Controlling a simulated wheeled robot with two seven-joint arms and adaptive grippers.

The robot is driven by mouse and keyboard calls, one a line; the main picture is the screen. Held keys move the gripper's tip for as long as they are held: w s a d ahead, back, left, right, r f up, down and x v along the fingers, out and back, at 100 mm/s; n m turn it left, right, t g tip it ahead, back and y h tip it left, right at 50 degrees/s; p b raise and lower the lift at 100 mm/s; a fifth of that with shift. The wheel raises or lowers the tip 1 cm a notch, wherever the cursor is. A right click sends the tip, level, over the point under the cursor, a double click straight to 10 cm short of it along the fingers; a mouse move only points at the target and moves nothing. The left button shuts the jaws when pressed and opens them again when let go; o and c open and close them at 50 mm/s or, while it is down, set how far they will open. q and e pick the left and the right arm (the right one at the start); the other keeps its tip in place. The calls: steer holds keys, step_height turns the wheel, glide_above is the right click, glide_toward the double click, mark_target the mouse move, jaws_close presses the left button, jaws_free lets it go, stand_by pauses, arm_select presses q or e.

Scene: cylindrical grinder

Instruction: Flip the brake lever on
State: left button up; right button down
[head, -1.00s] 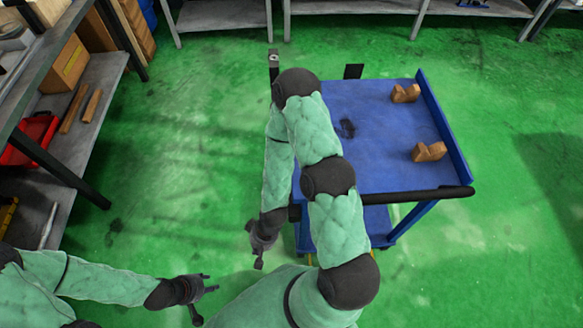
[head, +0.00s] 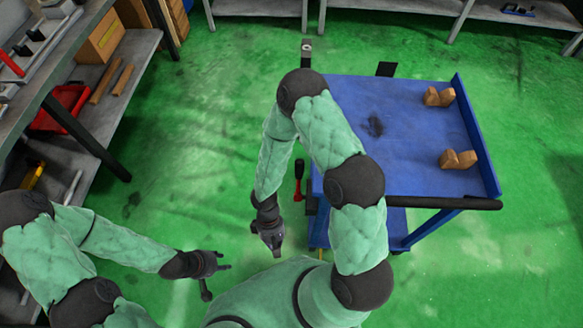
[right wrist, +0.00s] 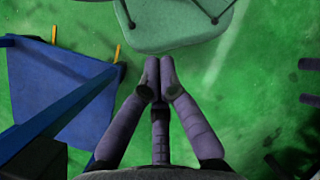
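A lever with a black grip and red lower part (head: 298,182) stands at the left side of the blue cart (head: 405,130) in the head view; it looks like the brake lever. My right gripper (head: 277,250) hangs below and left of it, apart from it. In the right wrist view my right gripper (right wrist: 159,80) has its fingertips together with nothing between them. The lever cannot be made out there. My left gripper (head: 224,268) is at lower left with fingers spread, empty and away from the cart.
Wooden V-shaped blocks (head: 439,97) lie on the cart top. A black handle bar (head: 450,203) runs along its near edge. A shelf (head: 60,130) with boxes and a red bin (head: 62,108) stands at left. Green floor (head: 190,150) between shelf and cart is clear.

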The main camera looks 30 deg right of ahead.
steer(key=w+d+n+h, duration=0.2)
steer(key=w+d+h, duration=0.1)
steer(key=d+h, duration=0.2)
steer(key=n+t+h+b, duration=0.2)
steer(key=t+h, duration=0.7)
steer(key=t, duration=0.1)
glide_toward(299, 179)
steer(key=w, duration=0.8)
steer(key=shift+w+d+f+y, duration=0.15)
steer(key=shift+w+d+y, duration=0.05)
steer(key=shift+d+y, duration=0.1)
steer(key=shift+f, duration=0.1)
steer(key=b+x, duration=0.4)
steer(key=x, duration=0.6)
steer(key=shift+s+a+r, duration=0.15)
steer(key=shift+s+r, duration=0.15)
steer(key=shift+s, duration=0.35)
steer(key=shift+s+a+r, duration=0.1)
steer(key=shift+s+r, duration=0.25)
steer(key=shift+s, duration=0.25)
steer(key=shift+s+a+r, duration=0.15)
steer(key=shift+s+r, duration=0.15)
steer(key=shift+s, duration=0.35)
